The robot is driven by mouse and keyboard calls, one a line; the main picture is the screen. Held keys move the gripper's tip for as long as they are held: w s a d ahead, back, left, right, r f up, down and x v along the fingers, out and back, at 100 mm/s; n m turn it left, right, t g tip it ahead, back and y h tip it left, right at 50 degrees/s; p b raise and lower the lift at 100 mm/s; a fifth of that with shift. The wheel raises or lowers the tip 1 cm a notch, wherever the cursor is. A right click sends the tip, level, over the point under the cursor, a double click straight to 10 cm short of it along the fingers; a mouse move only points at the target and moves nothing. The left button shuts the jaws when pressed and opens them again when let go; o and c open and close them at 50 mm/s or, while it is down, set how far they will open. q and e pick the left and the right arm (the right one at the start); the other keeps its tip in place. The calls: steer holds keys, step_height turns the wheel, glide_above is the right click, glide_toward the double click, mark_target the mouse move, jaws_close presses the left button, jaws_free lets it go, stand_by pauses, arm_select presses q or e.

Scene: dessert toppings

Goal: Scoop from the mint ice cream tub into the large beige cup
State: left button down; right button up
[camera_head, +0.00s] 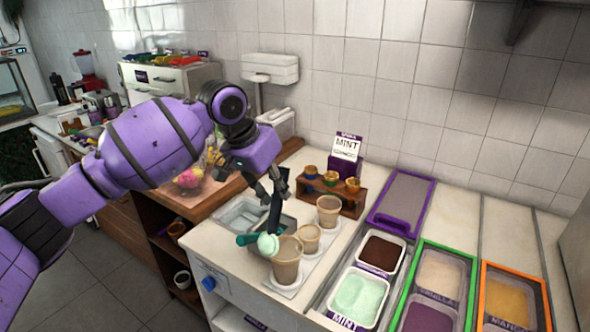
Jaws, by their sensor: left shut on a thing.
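My left gripper (272,192) is shut on a dark-handled scoop (274,216) that hangs down from it. A pale mint ball (268,244) shows at the scoop's lower end, with a teal part beside it. The ball is at the left rim of the front large beige cup (286,265); I cannot tell whether it touches the cup. A smaller beige cup (309,240) and another tall beige cup (328,212) stand behind it. The mint ice cream tub (359,298), with pale green contents and a MINT label, is at the lower right. My right gripper is out of view.
A dark brown tub (382,253) sits behind the mint tub. Green-framed (446,254) and orange-framed (512,283) tubs lie further right. A metal basin (237,215) is left of the cups.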

arm_select(q)
steer(key=w+d+r+m+h, duration=0.1)
steer(key=w+d+r+m, duration=0.1)
steer(key=w+d+r, duration=0.15)
steer(key=s+a+f+m+t+h+b, duration=0.1)
steer(key=s+h, duration=0.1)
steer(key=s, duration=0.1)
steer(key=s+a+f+m+t+h+b, duration=0.1)
steer(key=s+a+f+t+h+b, duration=0.1)
steer(key=s, duration=0.1)
steer(key=s+a+f+m+t+h+b, duration=0.2)
steer(key=s+h, duration=0.1)
steer(key=shift+s+a+f+m+t+h+b, duration=0.25)
steer(key=shift+s+a+f+m+h+b, duration=0.3)
steer(key=shift+b, duration=1.05)
steer(key=shift+s+a+f+m+t+h+b, duration=0.35)
steer(key=shift+h+b, duration=0.4)
steer(key=shift+b, duration=0.8)
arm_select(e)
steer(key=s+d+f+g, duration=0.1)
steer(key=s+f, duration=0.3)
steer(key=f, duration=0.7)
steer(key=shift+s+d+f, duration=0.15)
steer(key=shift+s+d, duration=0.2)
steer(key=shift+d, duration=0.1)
arm_select(q)
steer(key=shift+d+r, duration=0.1)
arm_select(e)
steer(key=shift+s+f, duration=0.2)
